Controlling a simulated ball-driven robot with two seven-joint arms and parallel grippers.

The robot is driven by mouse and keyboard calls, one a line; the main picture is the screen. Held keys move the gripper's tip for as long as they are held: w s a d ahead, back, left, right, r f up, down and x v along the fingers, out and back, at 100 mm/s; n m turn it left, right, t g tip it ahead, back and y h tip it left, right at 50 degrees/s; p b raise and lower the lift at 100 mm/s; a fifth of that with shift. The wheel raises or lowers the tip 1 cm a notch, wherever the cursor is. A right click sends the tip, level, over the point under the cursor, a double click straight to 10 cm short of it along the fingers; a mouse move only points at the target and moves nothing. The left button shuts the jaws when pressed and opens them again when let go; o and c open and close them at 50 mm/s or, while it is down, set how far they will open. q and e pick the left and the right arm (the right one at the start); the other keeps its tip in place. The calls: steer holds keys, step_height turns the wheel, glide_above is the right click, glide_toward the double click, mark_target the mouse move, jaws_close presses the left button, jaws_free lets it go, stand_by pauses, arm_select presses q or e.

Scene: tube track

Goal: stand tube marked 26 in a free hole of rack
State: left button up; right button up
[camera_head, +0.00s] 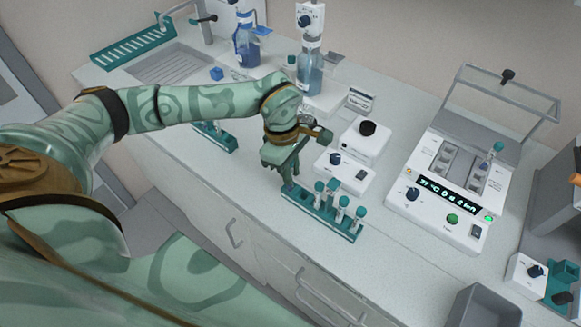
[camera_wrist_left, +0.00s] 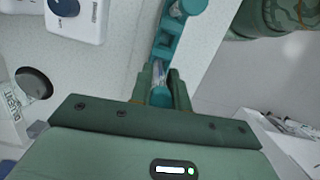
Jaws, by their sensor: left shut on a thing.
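The teal rack (camera_head: 325,220) stands near the counter's front edge with several teal-capped tubes (camera_head: 340,210) upright in it. My left gripper (camera_head: 289,184) is over the rack's left end, fingers pointing down. In the left wrist view the gripper (camera_wrist_left: 162,84) is shut on a clear tube with a teal cap (camera_wrist_left: 160,98), in line with the end of the rack (camera_wrist_left: 165,45). No number can be read on the held tube. Its lower end is hidden, so I cannot tell if it is in a hole. My right gripper is out of view.
A white block heater (camera_head: 430,205) with a tube (camera_head: 492,153) in it stands to the right. Small white devices (camera_head: 345,175) sit just behind the rack. A second teal rack (camera_head: 216,137) is left of my gripper.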

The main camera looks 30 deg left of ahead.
arm_select(q)
steer(key=shift+f, duration=0.2)
steer(key=o, duration=0.9)
steer(key=shift+r, duration=0.1)
step_height(320, 180, up, 16)
steer(key=a+p, duration=0.1)
steer(key=a, duration=0.1)
steer(key=shift+a, duration=0.25)
